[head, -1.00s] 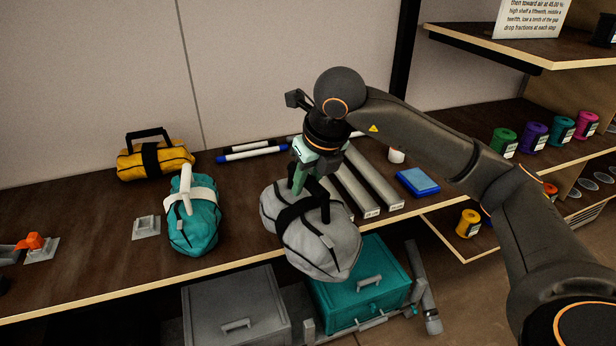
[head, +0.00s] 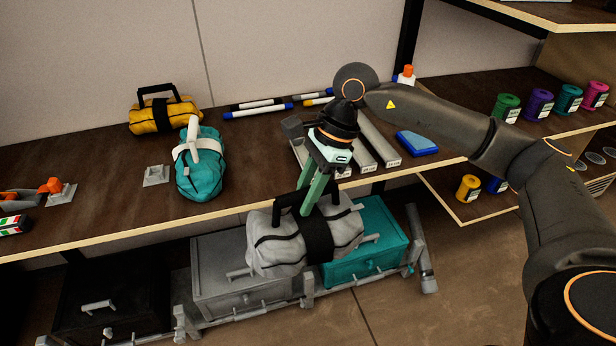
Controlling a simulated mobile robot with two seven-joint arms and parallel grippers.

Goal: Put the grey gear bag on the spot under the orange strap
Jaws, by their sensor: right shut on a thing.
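The grey gear bag (head: 276,244) has a black band and handle. My right gripper (head: 311,200) is shut on its handle and points downward. The bag hangs in front of the shelf's front edge, over the drawer boxes below. An orange piece (head: 50,186), which looks like the orange strap, lies at the far left of the shelf on a small grey plate (head: 64,196). I cannot tell from here exactly which spot is under it. My left gripper is not in view.
A teal bag (head: 200,178) and a yellow bag (head: 165,117) stand on the wooden shelf (head: 110,205). A bare grey plate (head: 156,176) lies left of the teal bag. Pens, grey bars and a blue box (head: 416,143) lie to the right. Grey and teal drawer boxes (head: 365,262) stand below.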

